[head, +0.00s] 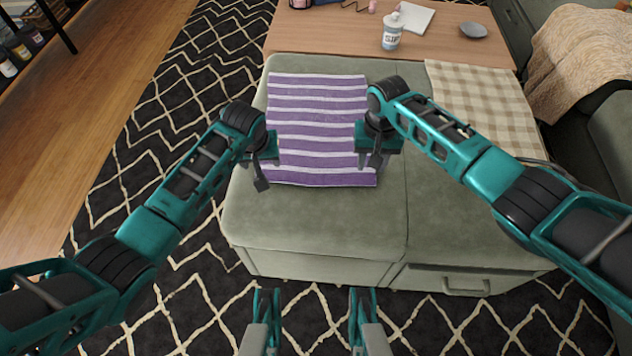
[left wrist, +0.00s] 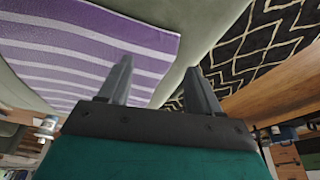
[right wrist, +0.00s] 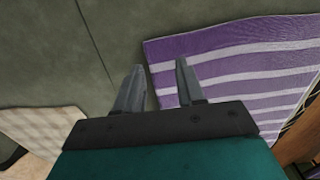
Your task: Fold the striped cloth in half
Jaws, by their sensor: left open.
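The purple-and-white striped cloth (head: 318,120) lies flat and spread out on the green ottoman (head: 310,225). My left gripper (head: 264,176) is open and empty at the cloth's left edge, near its front-left corner. In the left wrist view, one finger is over the cloth (left wrist: 90,50) and the other is past its edge. My right gripper (head: 376,162) is open and empty at the right edge, near the front-right corner. In the right wrist view, the cloth's edge (right wrist: 235,60) runs between the fingers. Whether the fingers touch the cloth is unclear.
A beige checked cloth (head: 485,105) lies on the ottoman's right part. Behind is a wooden table (head: 330,35) with a white bottle (head: 392,32), a notepad (head: 414,18) and a grey stone-like object (head: 473,30). The ottoman's front area is bare.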

